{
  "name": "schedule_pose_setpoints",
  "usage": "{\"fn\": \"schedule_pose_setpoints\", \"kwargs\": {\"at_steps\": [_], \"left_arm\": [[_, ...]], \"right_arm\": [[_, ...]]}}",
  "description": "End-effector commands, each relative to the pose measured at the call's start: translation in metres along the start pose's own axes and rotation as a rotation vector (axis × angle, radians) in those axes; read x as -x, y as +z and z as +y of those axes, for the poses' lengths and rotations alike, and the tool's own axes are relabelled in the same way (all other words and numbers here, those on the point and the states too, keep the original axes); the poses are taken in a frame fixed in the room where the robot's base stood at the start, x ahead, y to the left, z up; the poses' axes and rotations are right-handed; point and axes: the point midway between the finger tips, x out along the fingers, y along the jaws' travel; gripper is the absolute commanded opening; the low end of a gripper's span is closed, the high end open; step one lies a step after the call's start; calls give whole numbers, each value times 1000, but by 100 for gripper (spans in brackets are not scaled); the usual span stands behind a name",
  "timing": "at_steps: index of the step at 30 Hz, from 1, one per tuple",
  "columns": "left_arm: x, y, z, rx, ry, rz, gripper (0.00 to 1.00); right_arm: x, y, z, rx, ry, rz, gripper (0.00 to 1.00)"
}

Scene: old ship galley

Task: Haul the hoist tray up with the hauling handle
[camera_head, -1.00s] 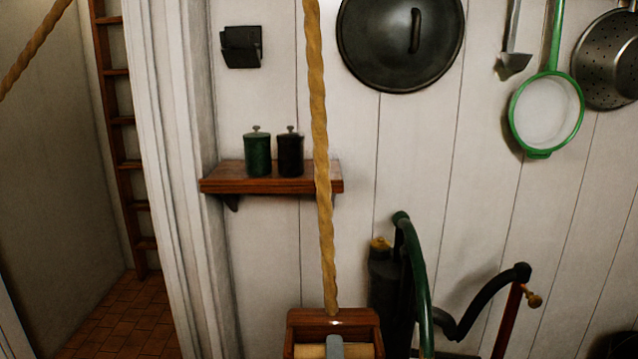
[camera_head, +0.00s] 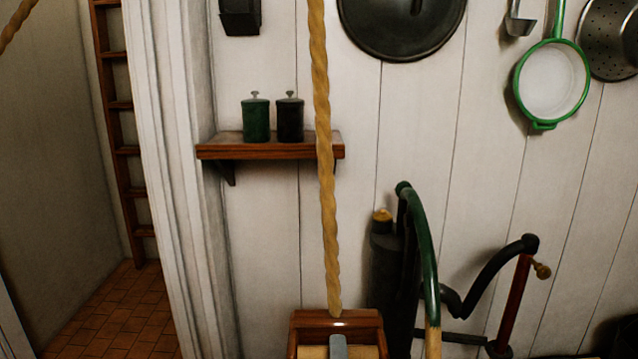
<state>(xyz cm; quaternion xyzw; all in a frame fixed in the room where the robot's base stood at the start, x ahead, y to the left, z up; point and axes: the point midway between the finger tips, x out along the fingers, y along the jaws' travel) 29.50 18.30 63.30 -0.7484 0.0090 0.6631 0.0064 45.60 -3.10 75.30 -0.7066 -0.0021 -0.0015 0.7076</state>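The hauling handle (camera_head: 337,320) is a reddish-brown wooden frame at the bottom edge, right of centre, with a pale grip inside. A thick twisted tan rope (camera_head: 325,170) runs straight up from it and out of the top of the picture. A narrow grey piece (camera_head: 338,347) lies across the pale grip. It may be a fingertip of one of my grippers, but I cannot tell which one. No arm shows, and the lower part of the handle is cut off. The hoist tray is not in view.
A small wall shelf (camera_head: 270,150) with two canisters stands behind the rope. A dark pump-like fixture with a green curved lever (camera_head: 425,250) is close to the right of the handle. Pans hang at upper right. A ladder (camera_head: 120,130) stands at left.

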Motion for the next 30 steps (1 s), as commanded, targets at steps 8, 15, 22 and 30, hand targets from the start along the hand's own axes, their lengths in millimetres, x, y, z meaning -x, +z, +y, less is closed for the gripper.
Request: {"fn": "schedule_pose_setpoints", "kwargs": {"at_steps": [8, 15, 22, 30], "left_arm": [[-1, 0, 0, 0, 0, 0, 72], [-1, 0, 0, 0, 0, 0, 72], [0, 0, 0, 0, 0, 0, 72], [5, 0, 0, 0, 0, 0, 72]], "right_arm": [[1, -1, 7, 7, 17, 0, 68], [2, -1, 8, 8, 19, 0, 67], [33, -1, 8, 10, 20, -4, 63], [77, 0, 7, 11, 19, -6, 72]]}}
